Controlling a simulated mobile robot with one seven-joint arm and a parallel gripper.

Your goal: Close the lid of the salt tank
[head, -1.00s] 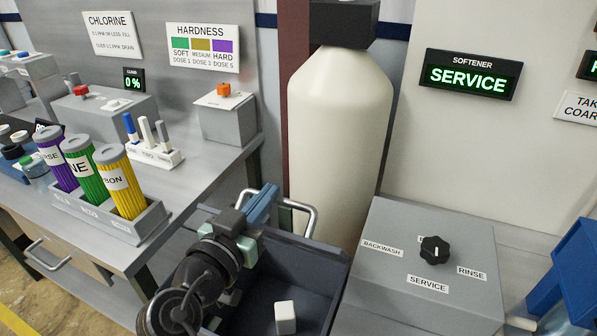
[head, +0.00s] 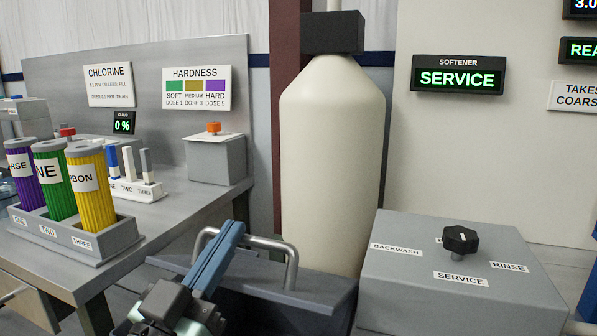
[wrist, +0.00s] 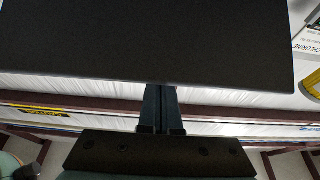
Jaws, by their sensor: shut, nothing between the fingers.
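The salt tank (head: 270,286) is the dark blue-grey box low in the head view, in front of the cream softener vessel. Its front and inside lie below the frame, so I cannot see all of how the lid stands. A silver bar handle (head: 291,262) shows at the tank's back edge. My gripper (head: 234,229) is shut and empty, its blue fingers pointing up and away, in front of the handle's left part. I cannot tell whether they touch it. In the wrist view, the shut fingers (wrist: 160,98) end at a large dark flat panel (wrist: 140,40), perhaps the lid.
The softener vessel (head: 333,150) stands close behind. A grey valve box with a black knob (head: 460,239) is to the right. The left bench carries a rack (head: 90,238) of coloured cylinders and a grey box with an orange knob (head: 215,158).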

